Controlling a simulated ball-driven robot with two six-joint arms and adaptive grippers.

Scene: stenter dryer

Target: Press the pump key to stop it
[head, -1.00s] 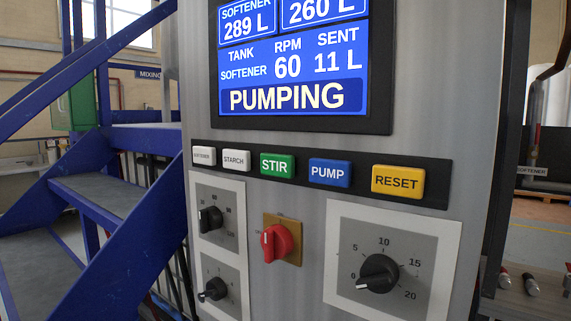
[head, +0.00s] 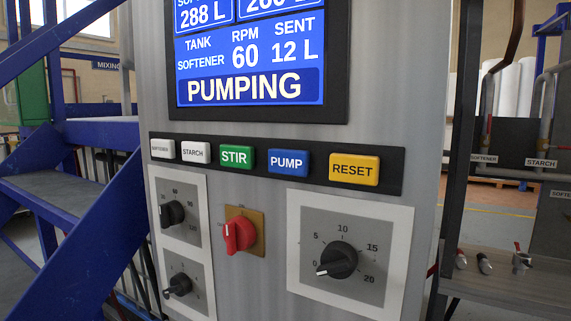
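The blue PUMP key (head: 288,163) sits in a black key strip on the grey control panel, between the green STIR key (head: 236,157) and the yellow RESET key (head: 354,170). The screen (head: 248,62) above reads PUMPING, tank SOFTENER, RPM 60, SENT 12 L, with 288 L at the upper left. Neither of my grippers shows in the head view, and nothing touches the PUMP key.
White SOFTENER (head: 162,148) and STARCH (head: 196,152) keys stand left of STIR. Below are a red switch (head: 239,235), a large dial (head: 337,260) and two small knobs. Blue stairs (head: 70,215) are at left; pipes and small valves (head: 484,263) at right.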

